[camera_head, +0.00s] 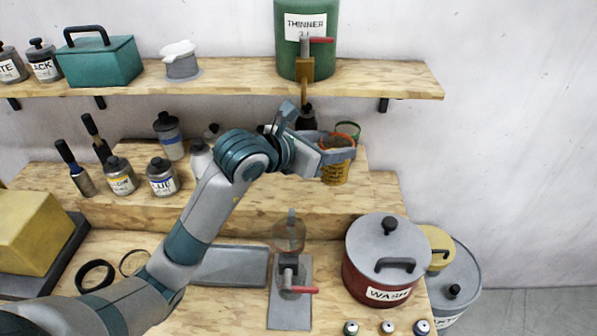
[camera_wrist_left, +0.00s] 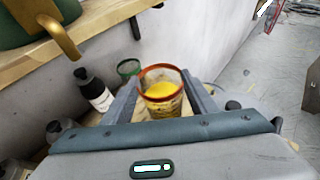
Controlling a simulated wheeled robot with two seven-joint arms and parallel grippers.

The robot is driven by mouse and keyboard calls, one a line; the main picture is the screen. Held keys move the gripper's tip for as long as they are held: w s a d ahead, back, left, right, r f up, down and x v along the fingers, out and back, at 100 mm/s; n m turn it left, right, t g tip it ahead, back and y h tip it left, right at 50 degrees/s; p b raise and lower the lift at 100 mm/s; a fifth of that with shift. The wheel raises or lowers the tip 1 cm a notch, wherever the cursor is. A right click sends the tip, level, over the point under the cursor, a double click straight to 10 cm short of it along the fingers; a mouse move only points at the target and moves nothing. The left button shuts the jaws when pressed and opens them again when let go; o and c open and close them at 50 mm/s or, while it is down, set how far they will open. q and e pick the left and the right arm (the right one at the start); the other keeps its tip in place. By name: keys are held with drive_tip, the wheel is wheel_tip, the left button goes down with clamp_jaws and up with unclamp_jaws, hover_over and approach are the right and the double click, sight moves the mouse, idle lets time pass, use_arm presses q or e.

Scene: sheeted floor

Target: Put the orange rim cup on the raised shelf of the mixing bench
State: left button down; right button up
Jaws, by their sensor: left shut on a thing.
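My left gripper (camera_head: 327,146) reaches over the raised shelf (camera_head: 230,195) of the mixing bench from the left. It is shut on the orange rim cup (camera_head: 336,172), a see-through cup with yellow-orange contents. The cup is upright, near the shelf's right end; I cannot tell if its base touches the wood. In the left wrist view the orange rim cup (camera_wrist_left: 162,92) sits between the two fingers. A green rim cup (camera_head: 349,129) stands just behind it, partly hidden, and also shows in the left wrist view (camera_wrist_left: 129,68). My right gripper is not in view.
A green thinner drum (camera_head: 288,65) with a tap stands on the upper wall shelf (camera_head: 225,84). A dark bottle (camera_wrist_left: 92,88) stands left of the cups. Several paint tins and brushes are at the raised shelf's left. A red wash pot (camera_head: 365,278) stands on the bench below.

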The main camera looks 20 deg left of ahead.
use_arm(q)
drive_tip(key=w+a+f+b, duration=0.1)
drive_tip(key=a+f+b, duration=0.2)
drive_tip(key=a, duration=0.5)
drive_tip(key=shift+w+f, duration=0.15)
drive_tip(key=shift+f, duration=0.7)
drive_tip(key=shift+f+b, duration=0.15)
drive_tip(key=shift+b, duration=0.2)
drive_tip(key=shift+f+b, duration=1.1)
drive_tip(key=shift+f, duration=0.8)
drive_tip(key=c, duration=0.7)
unclamp_jaws()
drive_tip(key=shift+f, duration=0.15)
